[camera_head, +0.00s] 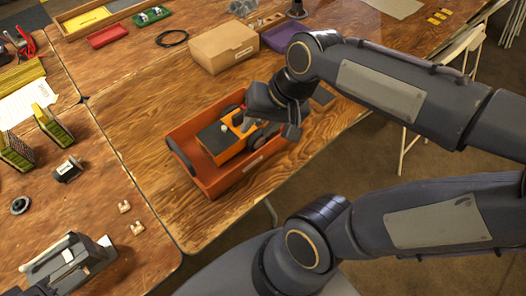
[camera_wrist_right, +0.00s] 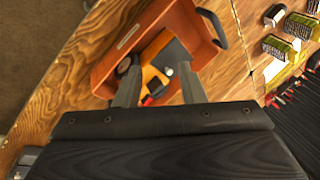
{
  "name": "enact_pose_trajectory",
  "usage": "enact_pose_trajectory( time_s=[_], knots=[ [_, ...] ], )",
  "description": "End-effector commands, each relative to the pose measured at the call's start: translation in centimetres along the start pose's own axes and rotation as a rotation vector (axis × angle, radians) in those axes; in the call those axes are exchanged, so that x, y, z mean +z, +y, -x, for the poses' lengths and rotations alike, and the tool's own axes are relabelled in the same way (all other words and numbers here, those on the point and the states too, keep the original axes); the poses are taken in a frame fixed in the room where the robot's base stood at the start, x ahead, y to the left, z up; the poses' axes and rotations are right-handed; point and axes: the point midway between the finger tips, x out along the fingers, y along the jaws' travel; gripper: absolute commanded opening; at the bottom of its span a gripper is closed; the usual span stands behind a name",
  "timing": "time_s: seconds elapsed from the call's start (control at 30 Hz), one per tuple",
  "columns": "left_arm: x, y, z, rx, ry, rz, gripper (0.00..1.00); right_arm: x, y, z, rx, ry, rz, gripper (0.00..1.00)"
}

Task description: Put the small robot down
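The small robot (camera_head: 223,141), orange and black with dark wheels, is inside the orange-red bin (camera_head: 217,186) on the wooden table. It also shows in the right wrist view (camera_wrist_right: 172,53), inside the bin (camera_wrist_right: 118,48). I cannot tell whether its wheels touch the bin floor. My right gripper (camera_head: 262,119) is over the bin at the robot. In the right wrist view its two fingers (camera_wrist_right: 159,80) stand apart, with part of the orange body between them. Whether they press on it is unclear.
A cardboard box (camera_head: 222,48) and a purple bin (camera_head: 283,36) stand behind the bin. Battery packs (camera_head: 53,128), a small black box (camera_head: 68,170) and a dark device (camera_head: 68,264) are on the left table. Bare wood lies around the bin, with the table edge close on its right.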

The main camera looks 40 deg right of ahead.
Motion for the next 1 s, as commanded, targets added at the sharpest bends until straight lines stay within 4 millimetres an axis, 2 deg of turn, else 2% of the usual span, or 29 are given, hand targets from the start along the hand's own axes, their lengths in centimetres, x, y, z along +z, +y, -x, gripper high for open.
enact_pose_trajectory(
  time_s=[0.03, 0.1, 0.2, 0.3, 0.57, 0.7, 1.0],
  knots=[
    [0.0, 0.0, 0.0, 0.000, 0.000, 0.000, 0.36, 1.9, 0.4, 0.0, -0.037, 0.029, 0.092, 0.36],
    [0.0, 0.0, 0.0, 0.000, 0.000, 0.000, 0.36, 4.0, 0.7, -0.4, -0.074, 0.063, 0.215, 0.36],
    [0.0, 0.0, 0.0, 0.000, 0.000, 0.000, 0.36, 5.9, 1.0, -0.9, -0.105, 0.102, 0.337, 0.36],
    [0.0, 0.0, 0.0, 0.000, 0.000, 0.000, 0.36, 6.8, 1.1, -1.3, -0.118, 0.123, 0.399, 0.36],
    [0.0, 0.0, 0.0, 0.000, 0.000, 0.000, 0.36, 7.0, 1.1, -1.4, -0.120, 0.126, 0.417, 0.36],
    [-0.5, 0.4, 0.9, 0.000, 0.000, 0.000, 0.36, 6.8, 0.7, -0.3, -0.120, 0.126, 0.417, 0.36],
    [-0.3, 0.3, 0.6, 0.000, 0.000, 0.000, 0.36, 6.8, 0.8, -0.7, -0.120, 0.125, 0.416, 0.36]
  ],
)
